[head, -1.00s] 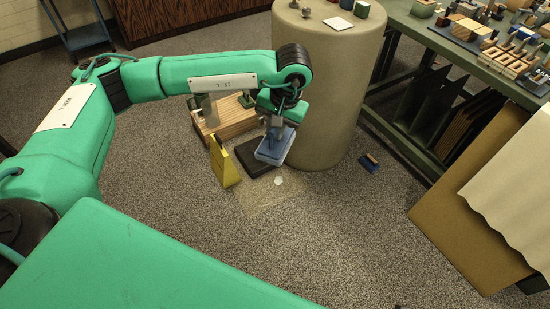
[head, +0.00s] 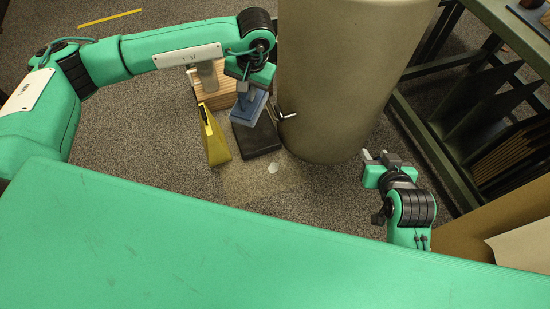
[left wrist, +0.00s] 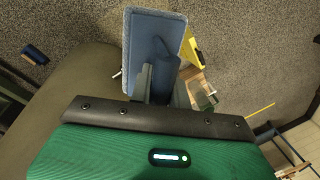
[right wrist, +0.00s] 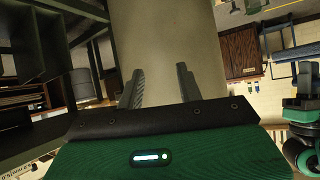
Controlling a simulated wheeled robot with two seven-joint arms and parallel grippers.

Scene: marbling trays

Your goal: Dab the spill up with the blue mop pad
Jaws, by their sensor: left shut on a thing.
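My left gripper (head: 247,88) is shut on the blue mop pad (head: 251,107). The pad is tilted and held over a dark block-like tray (head: 258,139) beside the pillar; I cannot tell whether they touch. In the left wrist view the pad (left wrist: 142,45) shows its blue back and pale fluffy rim beyond the fingers. The spill (head: 245,182) is a faint, shiny patch on the carpet in front of the tray, with a whitish blob (head: 272,168) at its right. My right gripper (head: 378,158) is open and empty, right of the spill.
A yellow wedge-shaped sign (head: 214,140) stands left of the tray. A wooden crate (head: 207,88) is behind it. The thick beige pillar (head: 345,75) blocks the right rear. A green rack (head: 440,140) stands further right. A blue brush (left wrist: 34,55) lies on the floor.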

